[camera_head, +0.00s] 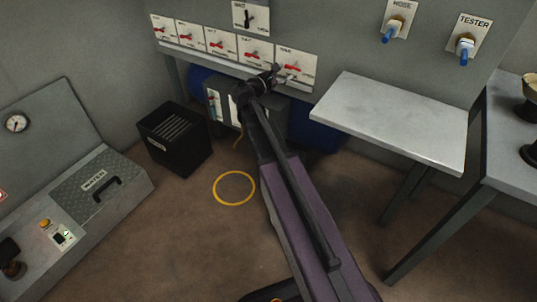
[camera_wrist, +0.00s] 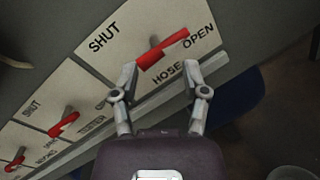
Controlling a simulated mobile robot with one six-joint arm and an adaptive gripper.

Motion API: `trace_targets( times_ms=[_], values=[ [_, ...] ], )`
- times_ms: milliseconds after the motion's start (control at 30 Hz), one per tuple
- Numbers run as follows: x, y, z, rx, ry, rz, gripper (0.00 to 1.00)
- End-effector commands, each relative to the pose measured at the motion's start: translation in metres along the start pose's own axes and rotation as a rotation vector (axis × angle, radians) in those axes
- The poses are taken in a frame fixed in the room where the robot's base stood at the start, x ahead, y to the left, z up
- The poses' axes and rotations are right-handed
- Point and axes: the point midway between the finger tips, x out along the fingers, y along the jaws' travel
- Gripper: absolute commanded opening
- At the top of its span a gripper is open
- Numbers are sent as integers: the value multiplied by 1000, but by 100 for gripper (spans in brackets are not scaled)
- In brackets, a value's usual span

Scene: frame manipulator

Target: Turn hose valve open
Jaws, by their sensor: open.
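The hose valve is a white panel labelled SHUT, OPEN and HOSE with a red lever handle (camera_wrist: 165,47). In the wrist view the lever slants, its thick end at lower left and its thin end at upper right, towards the OPEN label. In the head view the hose valve panel (camera_head: 305,64) is the rightmost in the lower row. My gripper (camera_wrist: 161,76) is open just below the lever, its left fingertip close to the thick end. I cannot tell whether it touches. In the head view my gripper (camera_head: 284,76) is in front of this panel and partly covers it.
Other red-levered valve panels (camera_head: 219,42) line the wall to the left. A panel with a black lever (camera_head: 249,17) is above. A grey table (camera_head: 395,112) stands to the right, below two blue-tipped wall fittings (camera_head: 391,31). A black bin (camera_head: 174,138) stands on the floor at left.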

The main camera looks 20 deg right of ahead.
Motion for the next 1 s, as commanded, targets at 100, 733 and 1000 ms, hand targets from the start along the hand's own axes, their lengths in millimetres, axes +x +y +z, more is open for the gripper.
trace_targets(
  times_ms=[100,733,1000],
  values=[
    [-19,-1,0,1,2,2,58],
    [-93,-12,-5,46,32,-35,58],
    [-94,-46,-21,198,129,-158,58]
  ],
)
